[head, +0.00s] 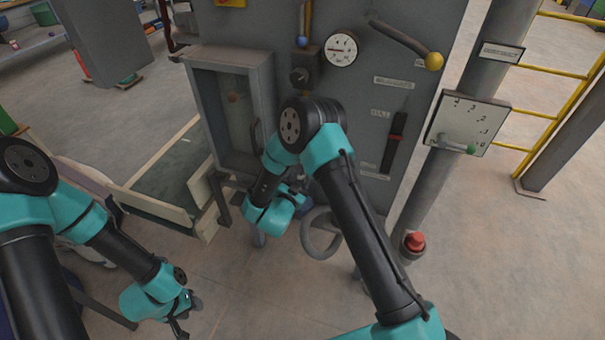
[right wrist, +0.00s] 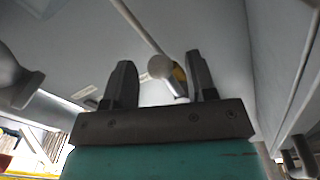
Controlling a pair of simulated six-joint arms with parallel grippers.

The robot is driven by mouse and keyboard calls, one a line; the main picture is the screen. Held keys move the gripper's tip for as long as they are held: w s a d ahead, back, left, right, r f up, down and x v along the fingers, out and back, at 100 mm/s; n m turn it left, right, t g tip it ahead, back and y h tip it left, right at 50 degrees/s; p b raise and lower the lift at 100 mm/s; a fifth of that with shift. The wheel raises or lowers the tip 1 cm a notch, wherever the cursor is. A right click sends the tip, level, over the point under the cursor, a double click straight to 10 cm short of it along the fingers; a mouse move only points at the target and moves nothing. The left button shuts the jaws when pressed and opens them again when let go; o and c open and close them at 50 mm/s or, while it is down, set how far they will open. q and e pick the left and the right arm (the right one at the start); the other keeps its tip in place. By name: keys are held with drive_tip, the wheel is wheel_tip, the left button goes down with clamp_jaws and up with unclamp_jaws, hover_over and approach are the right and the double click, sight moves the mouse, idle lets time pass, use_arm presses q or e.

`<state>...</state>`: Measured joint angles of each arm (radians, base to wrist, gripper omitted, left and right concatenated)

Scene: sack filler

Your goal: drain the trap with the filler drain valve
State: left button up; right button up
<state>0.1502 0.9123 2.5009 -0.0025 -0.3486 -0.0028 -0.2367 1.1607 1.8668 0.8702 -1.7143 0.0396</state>
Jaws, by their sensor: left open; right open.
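The grey filler cabinet (head: 385,75) stands ahead with its gauge, labels and levers. In the right wrist view, my right gripper (right wrist: 160,78) is open. A pale ball-ended handle (right wrist: 160,66) shows between its two fingers, with a thin rod running up to the left; I cannot tell whether the fingers touch it. In the head view my right wrist is low at the cabinet front and its fingertips are hidden. My left gripper (head: 184,312) is open, low at the left, away from the cabinet. I cannot tell which fitting is the drain valve; the trap is not identifiable.
A handwheel (head: 321,233) is just right of my right wrist. A yellow-knobbed lever (head: 433,62) and a blue-knobbed lever (head: 302,41) are higher up. A scale plate (head: 468,122) with a green-tipped handle and a red button (head: 414,241) are at right. Floor is clear in front.

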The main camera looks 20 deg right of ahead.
sight(300, 178)
drive_tip(key=shift+x, duration=1.85)
drive_tip(key=shift+c, duration=0.5)
clamp_jaws()
